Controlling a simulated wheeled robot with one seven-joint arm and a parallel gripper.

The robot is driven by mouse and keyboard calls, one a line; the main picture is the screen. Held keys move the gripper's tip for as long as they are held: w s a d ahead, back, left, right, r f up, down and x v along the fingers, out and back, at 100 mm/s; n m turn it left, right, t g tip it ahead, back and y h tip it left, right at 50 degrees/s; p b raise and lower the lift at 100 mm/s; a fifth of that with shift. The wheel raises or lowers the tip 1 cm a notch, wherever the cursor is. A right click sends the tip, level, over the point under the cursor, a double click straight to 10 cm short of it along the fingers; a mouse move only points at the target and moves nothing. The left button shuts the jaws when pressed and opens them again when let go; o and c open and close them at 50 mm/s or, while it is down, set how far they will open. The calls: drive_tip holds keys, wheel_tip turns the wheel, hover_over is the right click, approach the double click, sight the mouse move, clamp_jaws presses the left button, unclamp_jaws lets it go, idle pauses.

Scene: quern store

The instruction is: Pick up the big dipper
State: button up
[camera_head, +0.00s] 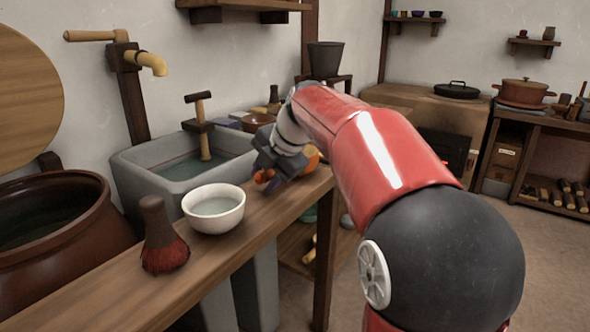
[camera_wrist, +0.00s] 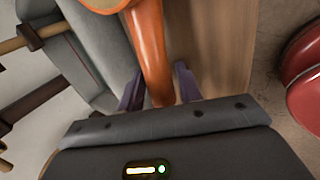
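An orange dipper (camera_wrist: 148,50) lies on the wooden counter (camera_head: 190,270). In the wrist view its handle runs down between my fingers, and its round bowl is cut off at the top edge. In the head view its bowl (camera_head: 311,158) shows just right of my gripper, and the handle end (camera_head: 262,177) peeks out below the fingers. My gripper (camera_wrist: 160,90) is at the handle with one dark finger on each side. The fingers stand apart, with a small gap visible beside the handle. In the head view my gripper (camera_head: 275,165) partly hides the dipper.
A white bowl of water (camera_head: 214,208) and a reddish brush (camera_head: 163,238) stand on the counter to the left. A grey stone sink (camera_head: 150,178) with a wooden tap lies behind. A brown bowl (camera_head: 258,122) is beyond my gripper. A large brown pot (camera_head: 60,245) stands at left.

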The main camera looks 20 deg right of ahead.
clamp_jaws()
drive_tip(key=shift+r, duration=0.15)
